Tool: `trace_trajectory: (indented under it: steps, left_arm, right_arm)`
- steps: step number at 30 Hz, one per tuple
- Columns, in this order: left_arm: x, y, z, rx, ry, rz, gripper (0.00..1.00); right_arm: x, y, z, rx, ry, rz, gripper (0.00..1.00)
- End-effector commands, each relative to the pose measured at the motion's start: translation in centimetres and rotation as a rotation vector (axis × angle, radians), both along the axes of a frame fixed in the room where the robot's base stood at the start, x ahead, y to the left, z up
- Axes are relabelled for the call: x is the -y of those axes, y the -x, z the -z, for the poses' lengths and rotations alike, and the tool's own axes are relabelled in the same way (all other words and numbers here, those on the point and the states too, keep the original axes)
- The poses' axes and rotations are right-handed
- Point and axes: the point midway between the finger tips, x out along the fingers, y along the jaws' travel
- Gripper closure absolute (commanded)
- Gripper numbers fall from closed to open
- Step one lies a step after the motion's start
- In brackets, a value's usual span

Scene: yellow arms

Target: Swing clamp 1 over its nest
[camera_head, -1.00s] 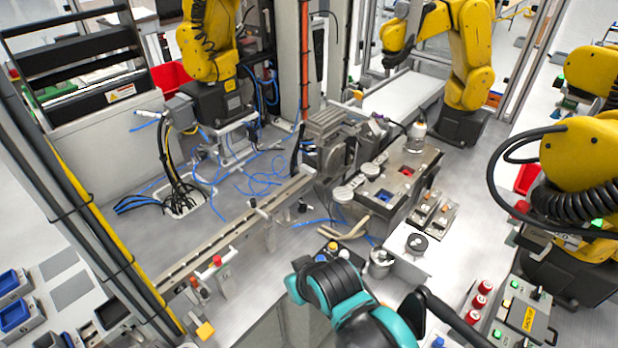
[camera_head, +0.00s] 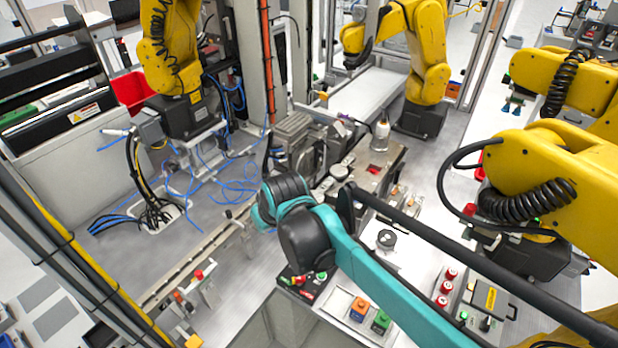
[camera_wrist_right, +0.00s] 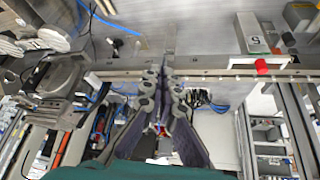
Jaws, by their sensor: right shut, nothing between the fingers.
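The fixture plate (camera_head: 392,158) stands right of centre in the head view, with a red nest (camera_head: 378,171) showing. Two pale round discs, one at the plate's left edge (camera_head: 339,171), look like clamp parts; I cannot tell which is clamp 1. My teal right arm covers the plate's near part and the blue nest. My right gripper (camera_wrist_right: 166,80) is shut and empty in the right wrist view, above the metal rail (camera_wrist_right: 220,75). In the head view it is hidden behind its own wrist. My left gripper is out of view.
A grey machine housing (camera_head: 298,140) stands left of the plate. Blue hoses (camera_head: 225,180) lie on the floor plate. A red knob (camera_wrist_right: 261,66) sits by the rail. Yellow arms (camera_head: 560,175) stand on the right. Button boxes (camera_head: 360,308) are at the front.

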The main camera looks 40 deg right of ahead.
Motion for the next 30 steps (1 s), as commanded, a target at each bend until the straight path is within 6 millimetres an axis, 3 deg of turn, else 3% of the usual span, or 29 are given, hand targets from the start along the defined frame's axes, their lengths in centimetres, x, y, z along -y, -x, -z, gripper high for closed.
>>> trace_trajectory:
  steps: [1,7,12,18,24,30]
  left_arm:
    - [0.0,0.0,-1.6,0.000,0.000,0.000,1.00]
    - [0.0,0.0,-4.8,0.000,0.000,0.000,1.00]
    - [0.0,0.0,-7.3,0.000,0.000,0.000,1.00]
    - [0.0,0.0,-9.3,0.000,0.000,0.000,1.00]
    - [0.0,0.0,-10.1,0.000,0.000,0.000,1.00]
    - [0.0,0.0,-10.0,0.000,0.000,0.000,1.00]
  right_arm:
    - [1.7,-1.5,-1.7,-0.013,0.000,0.018,1.00]
    - [8.0,-5.9,-3.6,-0.068,-0.008,0.067,1.00]
    - [14.0,-8.7,-3.9,-0.111,-0.021,0.103,1.00]
    - [19.7,-10.5,-3.0,-0.146,-0.039,0.133,1.00]
    - [22.4,-11.0,-2.1,-0.162,-0.048,0.145,1.00]
    - [22.7,-11.0,-1.8,-0.164,-0.049,0.146,1.00]
